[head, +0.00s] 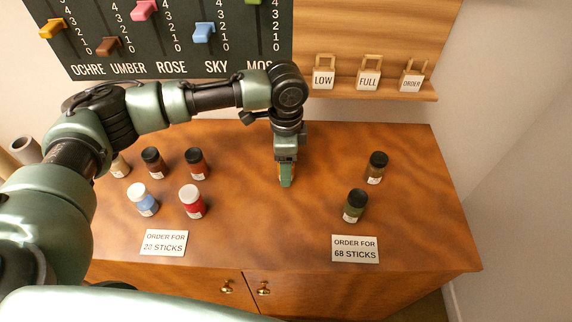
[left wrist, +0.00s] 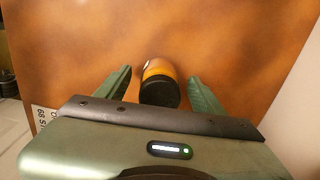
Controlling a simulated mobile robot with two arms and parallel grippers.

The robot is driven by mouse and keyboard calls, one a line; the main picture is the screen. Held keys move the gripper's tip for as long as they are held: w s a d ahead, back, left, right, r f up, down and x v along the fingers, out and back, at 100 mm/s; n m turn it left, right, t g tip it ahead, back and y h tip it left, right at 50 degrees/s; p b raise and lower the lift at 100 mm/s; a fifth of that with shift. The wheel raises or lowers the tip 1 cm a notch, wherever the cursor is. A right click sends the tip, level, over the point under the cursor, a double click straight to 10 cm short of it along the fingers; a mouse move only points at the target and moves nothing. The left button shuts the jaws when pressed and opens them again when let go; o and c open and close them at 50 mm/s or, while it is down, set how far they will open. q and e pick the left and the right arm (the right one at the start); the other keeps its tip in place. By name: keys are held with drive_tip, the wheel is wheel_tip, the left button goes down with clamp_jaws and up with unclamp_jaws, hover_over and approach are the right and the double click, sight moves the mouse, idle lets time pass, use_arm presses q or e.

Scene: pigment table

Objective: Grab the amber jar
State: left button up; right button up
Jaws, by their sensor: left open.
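The amber jar (left wrist: 158,70) has a black lid and an orange-amber body, and shows in the left wrist view. It stands between the two spread fingers of my left gripper (left wrist: 160,88), with a gap on each side. In the head view my left gripper (head: 286,182) points down over the middle of the table. There the gripper and wrist hide most or all of the amber jar. My right gripper is not in view.
The wooden table (head: 270,235) holds several jars at left, including a blue jar (head: 145,203) and a red jar (head: 191,204). A brown jar (head: 375,172) and a green jar (head: 353,209) stand at right. Order cards (head: 355,249) lie in front. The middle is mostly clear.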

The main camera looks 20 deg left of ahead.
use_arm(q)
drive_tip(key=shift+f, duration=0.1)
clamp_jaws()
